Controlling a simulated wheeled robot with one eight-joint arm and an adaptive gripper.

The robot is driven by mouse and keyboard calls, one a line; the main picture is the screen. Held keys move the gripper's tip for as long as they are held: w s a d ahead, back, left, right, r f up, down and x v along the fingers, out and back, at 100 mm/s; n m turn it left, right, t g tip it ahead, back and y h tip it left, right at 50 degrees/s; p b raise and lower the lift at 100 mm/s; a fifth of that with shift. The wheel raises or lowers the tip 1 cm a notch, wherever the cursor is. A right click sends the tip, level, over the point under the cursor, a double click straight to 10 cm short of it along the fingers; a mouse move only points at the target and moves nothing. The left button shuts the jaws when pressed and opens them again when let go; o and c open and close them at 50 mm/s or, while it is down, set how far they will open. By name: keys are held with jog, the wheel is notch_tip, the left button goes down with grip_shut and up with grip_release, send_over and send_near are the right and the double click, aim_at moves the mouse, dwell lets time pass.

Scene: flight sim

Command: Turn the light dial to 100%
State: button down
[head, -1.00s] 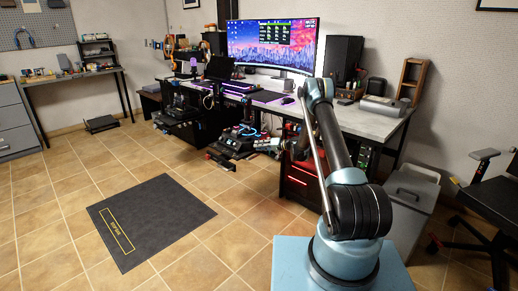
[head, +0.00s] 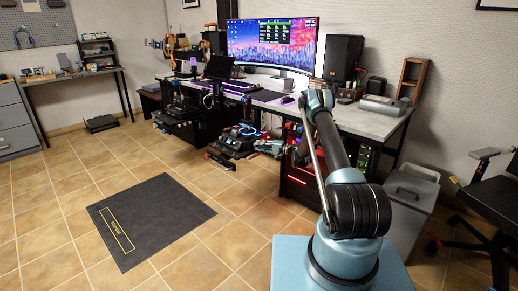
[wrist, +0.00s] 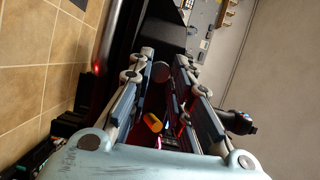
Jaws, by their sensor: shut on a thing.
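In the wrist view my gripper (wrist: 163,68) has its two long fingers on either side of a dark round knob (wrist: 161,72), and it is shut on it. The knob looks like the light dial, but its markings and setting cannot be read. In the head view my arm reaches toward the desk's front edge, and the gripper is small and partly hidden there, so its hold on the knob does not show.
An orange cylindrical thing (wrist: 153,122) shows between the fingers, lower down. A desk (head: 372,122) carries a wide monitor (head: 272,45) and a dark speaker (head: 343,58). A grey bin (head: 412,190) and a black chair (head: 490,205) stand at right. The tiled floor at left is mostly open around a dark mat (head: 152,220).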

jog(key=shift+f, duration=0.1)
jog(key=c, duration=1.5)
grip_release()
jog(key=shift+o, duration=0.2)
jog(key=v, duration=1.2)
jog(key=shift+w, duration=0.1)
